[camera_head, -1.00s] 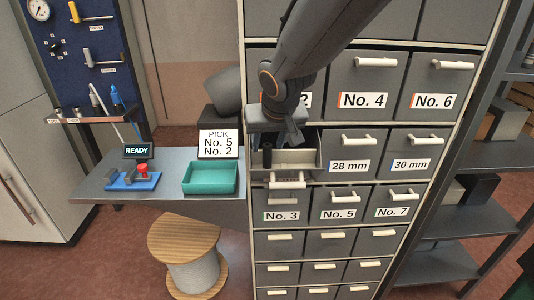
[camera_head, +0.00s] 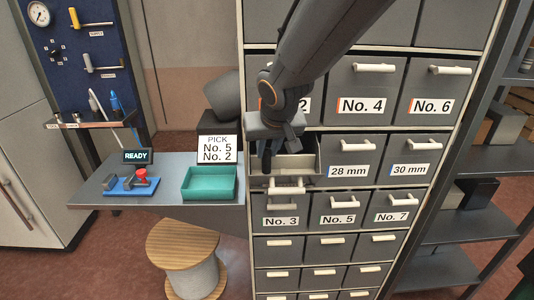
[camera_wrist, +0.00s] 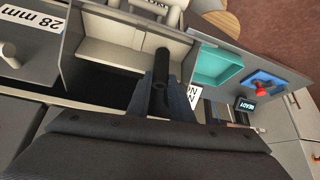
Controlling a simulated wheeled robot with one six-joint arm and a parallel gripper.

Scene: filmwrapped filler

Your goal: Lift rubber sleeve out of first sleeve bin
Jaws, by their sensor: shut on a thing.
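The rubber sleeve is a black tube, seen in the wrist view (camera_wrist: 161,66) between my fingers. In the head view its dark end (camera_head: 266,160) shows under my gripper (camera_head: 278,143). My gripper is shut on the sleeve; its fingers also show in the wrist view (camera_wrist: 165,95). The first sleeve bin is the pulled-out drawer with a pale interior (camera_head: 303,164), left of the 28 mm drawer; it also shows in the wrist view (camera_wrist: 110,55). The sleeve is at the bin's left side. Whether it touches the bin floor is hard to tell.
Closed drawers surround the bin: No. 4 (camera_head: 365,90) above right, 28 mm (camera_head: 348,156) to the right, No. 3 (camera_head: 280,209) below. A green tray (camera_head: 209,184) and a blue base with a red knob (camera_head: 139,180) stand on the left bench. A spool stands below the bench.

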